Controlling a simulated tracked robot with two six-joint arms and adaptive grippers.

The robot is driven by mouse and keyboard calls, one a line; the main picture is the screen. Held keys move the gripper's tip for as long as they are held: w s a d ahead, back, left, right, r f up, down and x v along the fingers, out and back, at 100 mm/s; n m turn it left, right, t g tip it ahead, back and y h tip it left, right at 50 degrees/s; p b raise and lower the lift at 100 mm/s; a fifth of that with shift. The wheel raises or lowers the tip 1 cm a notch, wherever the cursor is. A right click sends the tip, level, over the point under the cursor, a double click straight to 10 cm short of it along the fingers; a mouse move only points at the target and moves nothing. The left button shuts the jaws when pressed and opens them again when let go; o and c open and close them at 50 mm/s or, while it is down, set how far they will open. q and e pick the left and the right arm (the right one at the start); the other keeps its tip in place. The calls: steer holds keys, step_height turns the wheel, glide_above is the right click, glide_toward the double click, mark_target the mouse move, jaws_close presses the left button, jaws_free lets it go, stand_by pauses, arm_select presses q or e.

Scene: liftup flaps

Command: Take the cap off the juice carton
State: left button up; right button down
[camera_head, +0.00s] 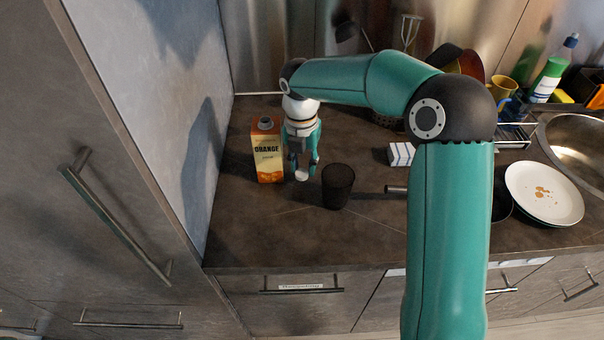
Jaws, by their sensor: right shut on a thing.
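The orange juice carton (267,152) stands upright on the counter at the left, near the wall panel. A small grey round spout part (265,122) shows on its top; at this size I cannot tell its details. My right gripper (302,168) points down just to the right of the carton, apart from its top. It is shut on a small pale round piece (302,175) at its fingertips, which looks like the cap. My left gripper is not in view.
A dark cup (337,186) stands close to the right of my right gripper. A white-and-blue box (400,153), a pan handle (396,189), a plate (544,193) and a sink (578,146) lie further right. The counter front (275,240) is clear.

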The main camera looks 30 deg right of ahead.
mark_target(303, 173)
steer(key=shift+f, duration=1.75)
steer(key=shift+f, duration=0.1)
steer(key=c, duration=0.8)
jaws_free()
